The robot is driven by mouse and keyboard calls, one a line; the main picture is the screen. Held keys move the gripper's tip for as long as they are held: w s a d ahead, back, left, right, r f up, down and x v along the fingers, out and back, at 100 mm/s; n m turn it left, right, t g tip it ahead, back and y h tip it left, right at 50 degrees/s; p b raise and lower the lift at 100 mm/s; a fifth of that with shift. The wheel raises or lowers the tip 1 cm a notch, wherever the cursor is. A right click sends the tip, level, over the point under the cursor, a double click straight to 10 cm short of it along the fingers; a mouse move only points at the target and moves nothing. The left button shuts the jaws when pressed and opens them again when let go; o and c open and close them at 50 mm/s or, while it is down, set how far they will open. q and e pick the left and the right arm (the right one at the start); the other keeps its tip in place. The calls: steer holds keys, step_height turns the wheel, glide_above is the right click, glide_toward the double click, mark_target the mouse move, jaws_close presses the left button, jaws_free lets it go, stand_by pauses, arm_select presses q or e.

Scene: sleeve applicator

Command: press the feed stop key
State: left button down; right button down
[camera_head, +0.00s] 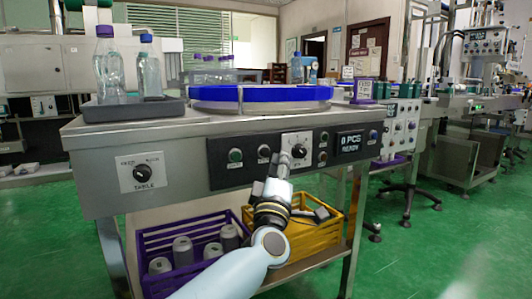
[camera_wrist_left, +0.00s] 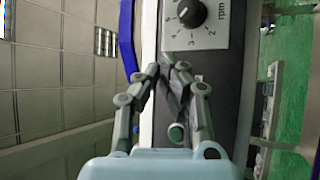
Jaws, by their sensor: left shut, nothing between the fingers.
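The dark control panel (camera_head: 225,178) on the machine's front carries several round keys and a knob plate. A green key (camera_head: 235,155) sits at the left, another key (camera_head: 264,151) is right of it, and two keys (camera_head: 323,137) are stacked right of the knob. The key labels are too small to read, so I cannot tell which is feed stop. My left gripper (camera_head: 284,157) is shut and empty before the panel, by the lower left of the knob plate. In the left wrist view, its fingertips (camera_wrist_left: 171,72) are below the rpm knob (camera_wrist_left: 191,13); a greenish key (camera_wrist_left: 176,133) shows between the fingers. Contact is unclear.
A display (camera_head: 350,143) reads "0 PCS READY". A blue-rimmed turntable (camera_head: 260,95) and a tray with bottles (camera_head: 130,110) stand on top. A TABLE knob (camera_head: 142,173) is at the left. Purple (camera_head: 190,235) and yellow (camera_head: 318,238) crates sit below.

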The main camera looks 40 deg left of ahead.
arm_select(q)
steer(key=d, duration=0.1)
steer(key=s+d, duration=0.1)
steer(key=shift+d, duration=0.35)
stand_by(0.6)
